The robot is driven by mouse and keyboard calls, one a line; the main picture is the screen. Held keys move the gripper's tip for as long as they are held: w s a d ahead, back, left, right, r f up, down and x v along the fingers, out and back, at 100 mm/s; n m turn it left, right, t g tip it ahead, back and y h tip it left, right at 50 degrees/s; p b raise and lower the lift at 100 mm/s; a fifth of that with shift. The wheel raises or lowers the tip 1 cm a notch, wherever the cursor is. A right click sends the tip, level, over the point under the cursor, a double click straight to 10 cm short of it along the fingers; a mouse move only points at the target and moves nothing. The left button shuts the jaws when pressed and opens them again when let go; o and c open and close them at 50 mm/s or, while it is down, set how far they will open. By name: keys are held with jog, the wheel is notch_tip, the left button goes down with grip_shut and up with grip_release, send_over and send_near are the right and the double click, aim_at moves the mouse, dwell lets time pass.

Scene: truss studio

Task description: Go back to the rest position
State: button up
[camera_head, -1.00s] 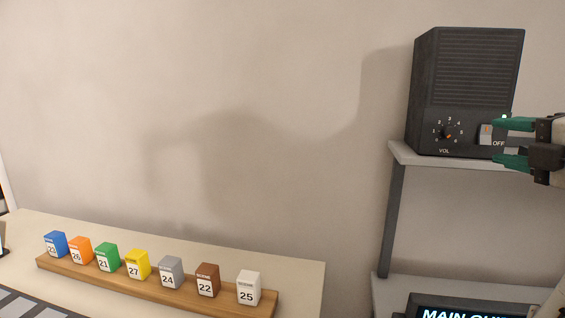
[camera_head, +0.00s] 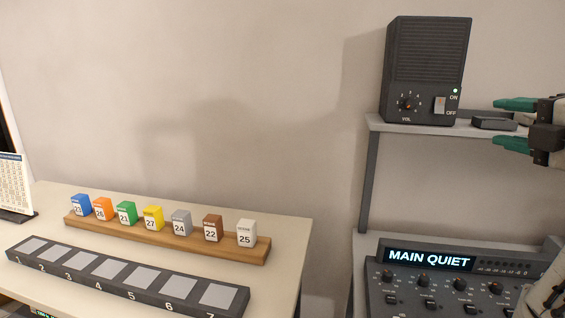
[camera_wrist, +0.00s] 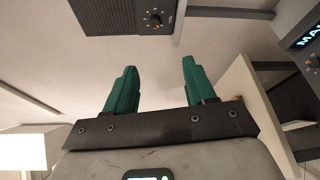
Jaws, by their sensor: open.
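My gripper (camera_head: 512,124) is at the right edge of the head view, its green fingers apart and empty. It is in front of the upper shelf, to the right of the black speaker (camera_head: 428,68) and apart from it. The speaker has a volume knob and a white ON/OFF switch (camera_head: 440,104), with a small green light lit by ON. In the wrist view the green fingers (camera_wrist: 156,90) are spread with only bare wall between them. The speaker's knob face (camera_wrist: 150,18) shows at the top of that view.
A mixer (camera_head: 460,284) reading MAIN QUIET stands on the lower shelf. A small dark box (camera_head: 494,123) lies on the upper shelf (camera_head: 385,124) near my fingers. At left, a wooden rack (camera_head: 150,238) holds several coloured numbered blocks behind a numbered slot tray (camera_head: 125,284).

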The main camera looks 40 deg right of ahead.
jog(key=w+a+f+m+g+y, duration=0.1)
jog(key=w+a+f+m, duration=0.15)
jog(key=f, duration=0.25)
jog(key=w+a+f+m+y, duration=0.1)
jog(key=w+a+f+y, duration=0.1)
jog(key=w+f, duration=0.3)
jog(key=w+a+f+m+g+y, duration=0.1)
jog(key=w+a+f+m, duration=0.1)
jog(key=f, duration=0.4)
jog(key=w+a+f+m+g+y, duration=0.1)
jog(key=w+a+f+m+y, duration=0.15)
jog(key=a+f, duration=0.55)
jog(key=w+a+f+m+g+y, duration=0.1)
jog(key=a+f+m+g, duration=0.3)
jog(key=f, duration=0.6)
jog(key=s+a+f+m+g, duration=0.1)
jog(key=s+a+f, duration=0.4)
jog(key=a+f, duration=0.25)
jog(key=s+a+f+m+g, duration=0.1)
jog(key=s+a+f+g, duration=0.1)
jog(key=s+a+f, duration=0.5)
jog(key=s+d+f+m+g, duration=0.1)
jog(key=s+f+g, duration=0.3)
jog(key=s+f, duration=0.4)
jog(key=shift+s+d+p, duration=0.3)
jog(key=shift+s, duration=0.1)
jog(key=shift+f, duration=0.1)
jog(key=shift+c, duration=0.2)
